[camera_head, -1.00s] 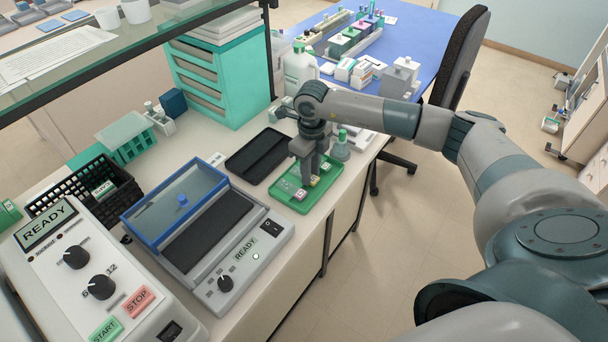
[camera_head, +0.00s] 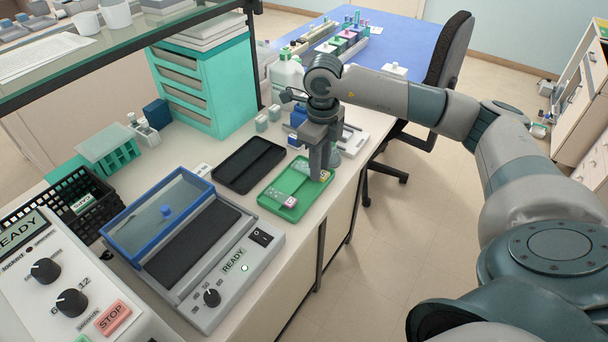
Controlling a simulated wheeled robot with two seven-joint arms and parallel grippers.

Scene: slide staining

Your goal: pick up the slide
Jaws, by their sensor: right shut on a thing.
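A green tray (camera_head: 268,200) lies on the bench near its front edge. A small slide with a pink and white label (camera_head: 284,198) lies in its near part. My right gripper (camera_head: 319,177) points down at the tray's right side, its fingers shut on a slide (camera_head: 326,175). Only a small pale and pinkish part of that slide shows at the fingertips; the fingers hide the rest. I cannot tell how far it is above the tray. My left gripper is not in view.
A black tray (camera_head: 227,181) lies left of the green one. A device with a blue-framed lid (camera_head: 156,210) and a READY display stands in front. White bottles (camera_head: 287,78) and small containers stand behind the gripper. A black basket (camera_head: 60,207) is at the left.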

